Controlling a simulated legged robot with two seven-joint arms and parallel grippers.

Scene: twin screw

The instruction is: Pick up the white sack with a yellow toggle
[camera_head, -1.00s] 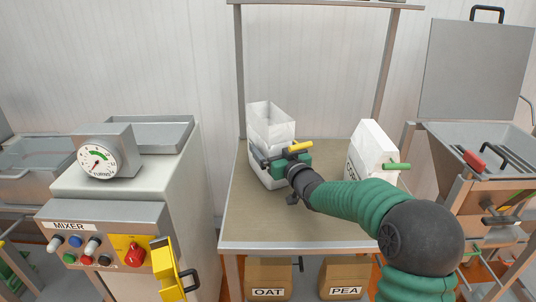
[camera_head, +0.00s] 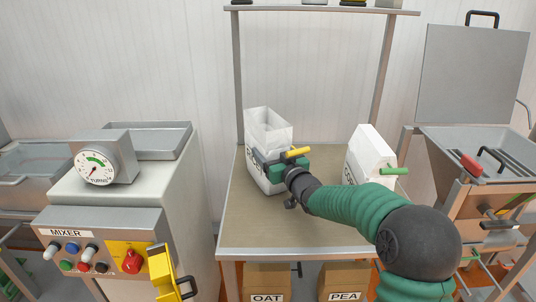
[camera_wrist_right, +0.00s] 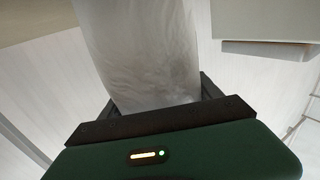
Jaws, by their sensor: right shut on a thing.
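The white sack with an open top (camera_head: 268,125) stands at the left of the table, dark lettering partly visible on its left side. The yellow toggle (camera_head: 298,152) shows at its right, just above my right gripper. My right gripper (camera_head: 262,166) is shut on this sack, across its upper middle; the jaws hide part of it. In the right wrist view the white sack (camera_wrist_right: 145,50) fills the space between the fingers (camera_wrist_right: 155,98). I cannot tell whether its base is clear of the table. My left gripper is not in view.
A second white sack with a green toggle (camera_head: 367,150) stands at the right of the table (camera_head: 240,225), behind my arm. A mixer (camera_head: 110,235) stands left, a metal hopper (camera_head: 470,140) right. Boxes marked OAT (camera_head: 268,284) and PEA (camera_head: 345,283) are below. The table's front is clear.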

